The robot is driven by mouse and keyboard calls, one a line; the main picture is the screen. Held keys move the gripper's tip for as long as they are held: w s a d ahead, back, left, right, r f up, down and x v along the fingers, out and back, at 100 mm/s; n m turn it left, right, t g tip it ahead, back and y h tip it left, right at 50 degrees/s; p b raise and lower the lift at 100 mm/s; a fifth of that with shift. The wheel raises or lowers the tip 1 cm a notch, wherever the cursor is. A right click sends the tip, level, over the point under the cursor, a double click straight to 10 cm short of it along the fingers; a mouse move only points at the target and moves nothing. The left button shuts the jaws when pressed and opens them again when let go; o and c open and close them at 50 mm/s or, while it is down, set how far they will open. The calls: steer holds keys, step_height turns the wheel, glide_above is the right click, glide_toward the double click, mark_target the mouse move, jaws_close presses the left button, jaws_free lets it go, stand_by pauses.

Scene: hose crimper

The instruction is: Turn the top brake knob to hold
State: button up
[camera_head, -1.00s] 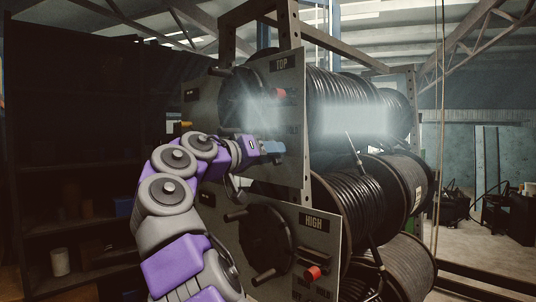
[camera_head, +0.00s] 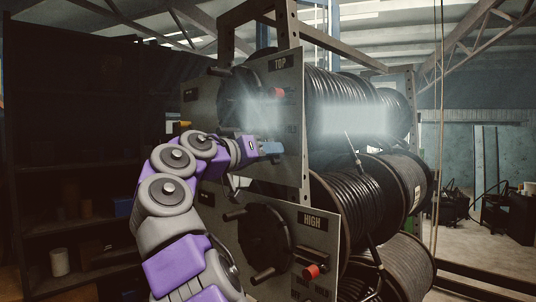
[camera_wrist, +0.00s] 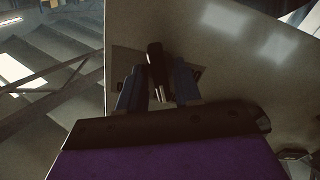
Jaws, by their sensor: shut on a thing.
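The grey top panel (camera_head: 293,168) carries a TOP label, with a red-tipped part (camera_head: 278,92) below the label and a HOLD label near its right edge. My gripper (camera_head: 272,148) is in front of the panel's lower part, below the red tip. In the wrist view my gripper (camera_wrist: 158,88) has its two blue fingers on either side of a dark rod-like part (camera_wrist: 155,58) with a shiny end. The fingers are shut on this part. I cannot tell for sure whether it is the top brake knob. The panel behind the fingers is partly hidden by my arm.
A lower panel (camera_head: 322,240) marked HIGH has a red knob (camera_head: 311,271) and a dark crank wheel (camera_head: 263,240). Hose reels (camera_head: 345,200) stand behind the panels. Dark shelving (camera_head: 70,190) is at the left. Open floor lies at the far right.

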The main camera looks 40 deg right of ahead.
steer(key=shift+w+f+m+b, duration=0.1)
steer(key=shift+f+m+b, duration=0.1)
steer(key=shift+m, duration=2.45)
steer(key=shift+w+f+m+b, duration=0.1)
steer(key=shift+m+b, duration=0.05)
steer(key=shift+m, duration=2.5)
steer(key=shift+r, duration=0.1)
steer(key=o, duration=0.7)
steer(key=shift+a, duration=0.1)
